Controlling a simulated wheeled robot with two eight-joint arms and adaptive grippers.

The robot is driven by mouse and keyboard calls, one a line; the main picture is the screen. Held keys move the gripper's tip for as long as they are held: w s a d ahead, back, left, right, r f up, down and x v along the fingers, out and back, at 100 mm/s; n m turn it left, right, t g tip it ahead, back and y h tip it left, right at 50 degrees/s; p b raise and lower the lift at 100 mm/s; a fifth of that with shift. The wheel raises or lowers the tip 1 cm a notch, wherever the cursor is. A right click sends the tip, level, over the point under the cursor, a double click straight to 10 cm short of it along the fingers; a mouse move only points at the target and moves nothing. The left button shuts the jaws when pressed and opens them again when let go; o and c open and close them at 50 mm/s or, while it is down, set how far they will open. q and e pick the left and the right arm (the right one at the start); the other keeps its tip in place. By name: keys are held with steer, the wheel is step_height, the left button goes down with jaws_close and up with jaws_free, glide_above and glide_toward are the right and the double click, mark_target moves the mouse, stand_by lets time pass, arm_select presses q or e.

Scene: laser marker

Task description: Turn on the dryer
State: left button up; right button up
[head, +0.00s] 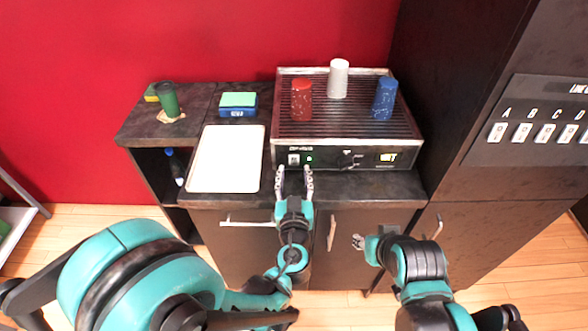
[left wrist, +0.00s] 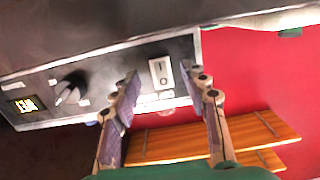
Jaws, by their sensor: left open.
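The dryer (head: 345,158) is a dark box with a ribbed top on the cabinet. Its front panel has a white rocker switch (head: 293,159) at the left, a small green light beside it, a dark knob (head: 347,159) and a yellow display (head: 387,157). My left gripper (head: 295,174) is open and empty just in front of the switch. In the left wrist view the switch (left wrist: 161,72) shows between the open fingertips (left wrist: 164,80), with the knob (left wrist: 70,90) and lit display (left wrist: 25,105) to the left. My right gripper (head: 359,241) hangs lower, in front of the cabinet; its opening is unclear.
A tall dark cabinet (head: 480,190) stands at the right.

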arm_select(q)
steer(key=s, duration=0.9)
steer(key=shift+s+r, duration=0.3)
